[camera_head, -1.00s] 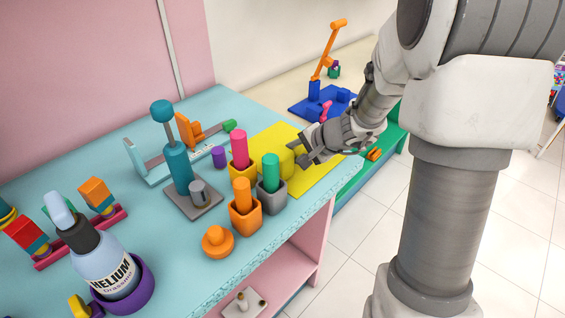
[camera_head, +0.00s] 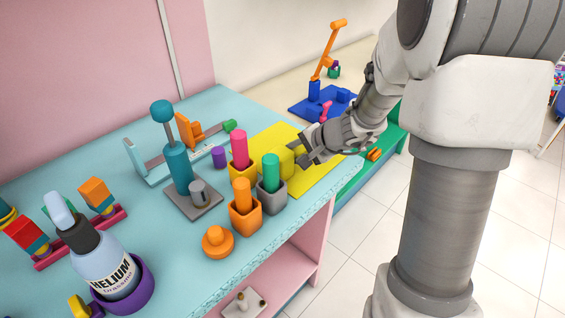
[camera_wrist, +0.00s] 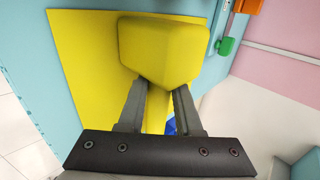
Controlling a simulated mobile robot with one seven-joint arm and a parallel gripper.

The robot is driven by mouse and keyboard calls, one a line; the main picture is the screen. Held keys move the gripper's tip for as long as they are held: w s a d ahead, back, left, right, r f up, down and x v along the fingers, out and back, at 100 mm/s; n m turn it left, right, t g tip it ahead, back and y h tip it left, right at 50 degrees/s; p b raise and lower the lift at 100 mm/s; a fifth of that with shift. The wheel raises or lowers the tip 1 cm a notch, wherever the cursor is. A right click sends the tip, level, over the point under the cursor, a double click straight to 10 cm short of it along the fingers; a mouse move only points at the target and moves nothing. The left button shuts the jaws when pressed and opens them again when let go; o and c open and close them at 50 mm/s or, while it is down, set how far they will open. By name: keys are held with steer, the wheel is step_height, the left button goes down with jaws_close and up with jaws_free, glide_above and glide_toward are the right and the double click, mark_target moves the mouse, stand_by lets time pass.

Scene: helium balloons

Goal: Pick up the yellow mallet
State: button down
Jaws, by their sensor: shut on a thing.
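The yellow mallet (camera_head: 286,162) is over the yellow mat (camera_head: 318,173) at the right part of the table. Its blocky head (camera_wrist: 163,45) fills the upper middle of the wrist view. My gripper (camera_head: 304,155) reaches in from the right and is shut on the mallet. In the wrist view the two fingers of my gripper (camera_wrist: 160,90) come together just below the head. The handle is mostly hidden, and I cannot tell if the mallet touches the mat.
A yellow cup with a pink peg (camera_head: 239,147), a grey cup with a green peg (camera_head: 271,172) and an orange cup with an orange peg (camera_head: 243,196) stand close left of the mallet. A teal pump (camera_head: 177,168) stands further left. The mat's front is clear.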

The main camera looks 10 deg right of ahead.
steer(key=shift+r, duration=0.1)
stand_by(0.5)
steer(key=shift+r, duration=0.55)
steer(key=r+p, duration=0.1)
steer(key=r, duration=0.1)
steer(key=d+r+p, duration=0.1)
steer(key=shift+w+r, duration=0.1)
steer(key=shift+r, duration=0.3)
steer(key=d+r+p, duration=0.1)
steer(key=d+r, duration=0.5)
steer(key=d, duration=0.4)
steer(key=shift+d, duration=0.35)
steer(key=shift+r, duration=0.1)
steer(key=shift+r+p, duration=1.35)
steer(key=shift+r, duration=0.6)
